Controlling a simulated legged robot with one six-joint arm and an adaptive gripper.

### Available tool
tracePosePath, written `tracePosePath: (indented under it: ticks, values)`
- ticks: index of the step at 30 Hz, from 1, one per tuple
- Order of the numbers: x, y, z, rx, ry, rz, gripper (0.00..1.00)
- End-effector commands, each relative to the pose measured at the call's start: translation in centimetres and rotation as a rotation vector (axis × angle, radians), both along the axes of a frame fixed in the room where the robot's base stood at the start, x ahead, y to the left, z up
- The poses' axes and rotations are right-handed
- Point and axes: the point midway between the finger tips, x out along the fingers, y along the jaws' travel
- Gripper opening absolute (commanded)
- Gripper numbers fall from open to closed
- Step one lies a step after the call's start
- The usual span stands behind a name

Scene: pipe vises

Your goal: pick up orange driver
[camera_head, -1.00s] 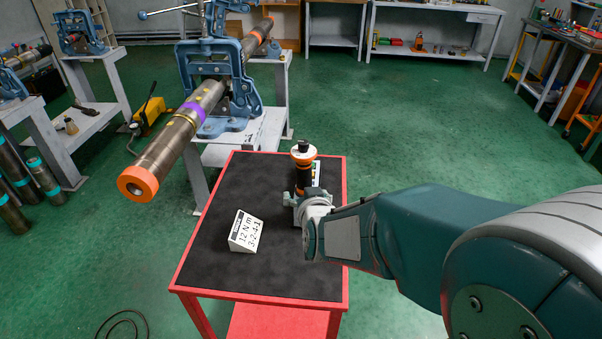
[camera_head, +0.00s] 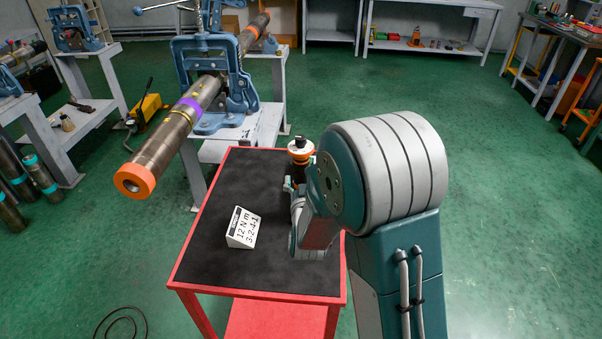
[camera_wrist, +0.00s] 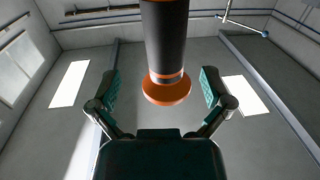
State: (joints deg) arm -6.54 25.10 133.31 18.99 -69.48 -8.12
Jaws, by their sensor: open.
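The orange driver (camera_head: 301,151) stands upright on the far right part of the red cart's black top. It has orange bands, a dark body and a black-and-white top; my arm hides its lower part in the head view. In the wrist view the driver (camera_wrist: 166,45) shows as a dark cylinder with an orange disc, coming down from the top of the picture. My gripper (camera_wrist: 162,84) is open, with one finger on each side of the driver and a gap on both sides. In the head view my gripper (camera_head: 292,187) is largely hidden by my arm.
A white sign reading "12 N m 3-2-4-1" (camera_head: 242,228) stands on the red cart (camera_head: 205,255), left of my gripper. A long pipe with an orange end (camera_head: 150,170) is held in a blue vise (camera_head: 218,80) behind and left. Green floor is free at the right.

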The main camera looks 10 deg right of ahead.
Motion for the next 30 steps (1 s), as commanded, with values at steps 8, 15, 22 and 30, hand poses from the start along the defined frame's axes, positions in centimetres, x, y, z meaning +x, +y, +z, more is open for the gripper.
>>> tracePosePath:
  ticks: [8, 15, 22, 30]
  values:
    - [3.7, 0.0, 0.0, 0.0, -0.001, 0.0, 0.99]
    - [5.4, -0.4, 0.0, -0.001, 0.0, 0.001, 0.99]
    - [5.3, -0.3, 0.1, 0.0, 0.0, 0.001, 0.68]
    - [5.4, -0.3, 0.3, 0.0, -0.006, 0.001, 0.0]
